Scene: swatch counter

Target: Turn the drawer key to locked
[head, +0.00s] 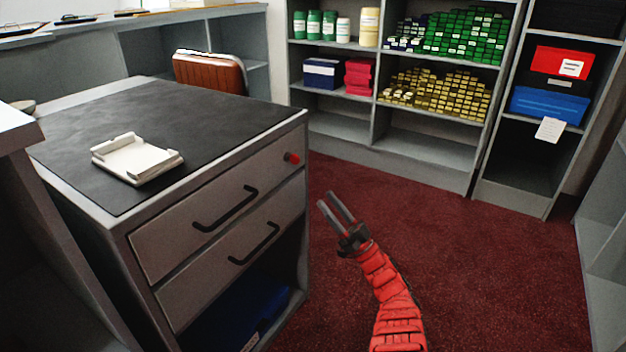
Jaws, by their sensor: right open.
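A small red key (292,158) sits in the upper right of the top drawer front (175,233) of a grey cabinet. The key is small and its turn angle is hard to make out. The top drawer looks closed and has a black bar handle (226,209). My right gripper (331,198), on a red arm, is open and empty. It is in front of the cabinet, below and to the right of the key, and apart from it. My left gripper is not in view.
The cabinet has a dark top (215,110) with a white tray (138,160) on it. A second drawer (205,285) is below, over an open bay with a blue item (240,330). A brown chair (210,72) stands behind. Stocked shelves (420,140) line the back. Red carpet (480,260) is clear.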

